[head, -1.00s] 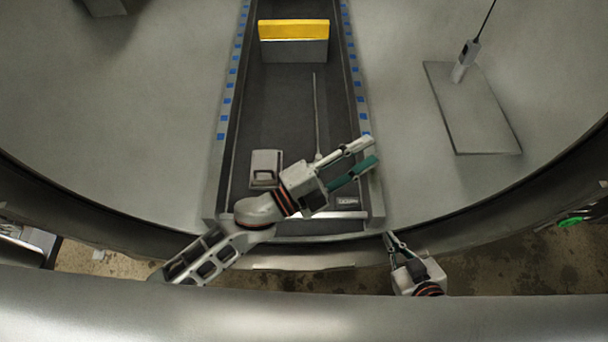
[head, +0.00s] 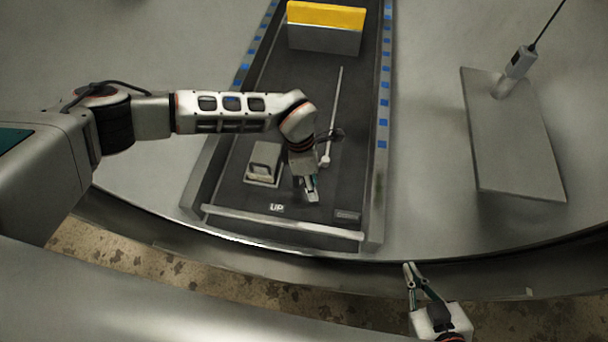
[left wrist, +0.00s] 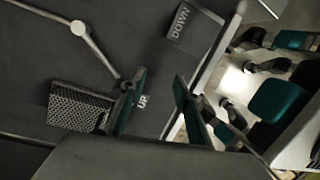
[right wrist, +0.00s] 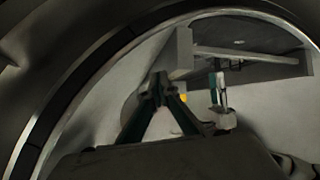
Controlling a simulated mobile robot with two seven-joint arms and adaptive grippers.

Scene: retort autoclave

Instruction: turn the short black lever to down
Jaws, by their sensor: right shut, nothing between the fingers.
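The lever's round pale pivot (left wrist: 78,28) shows in the left wrist view, with a short arm (left wrist: 100,56) running down-right to a dark tip beside my left gripper's left finger; contact there cannot be told. My left gripper (left wrist: 156,82) is open, fingers pointing down at the panel; it also shows in the head view (head: 311,192), where it hides most of the short arm. The DOWN label (left wrist: 182,22) is at upper right in the left wrist view. The UP label (head: 277,207) lies left of the gripper. My right gripper (head: 411,268) is shut and empty near the rim, also in the right wrist view (right wrist: 158,88).
A thin long rod (head: 336,110) runs up from the pivot. A grey box (head: 264,162) stands left of my left gripper. A yellow-topped block (head: 325,28) is at the panel's far end. A flat plate (head: 515,140) lies right. A raised bar (head: 280,229) edges the panel's near side.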

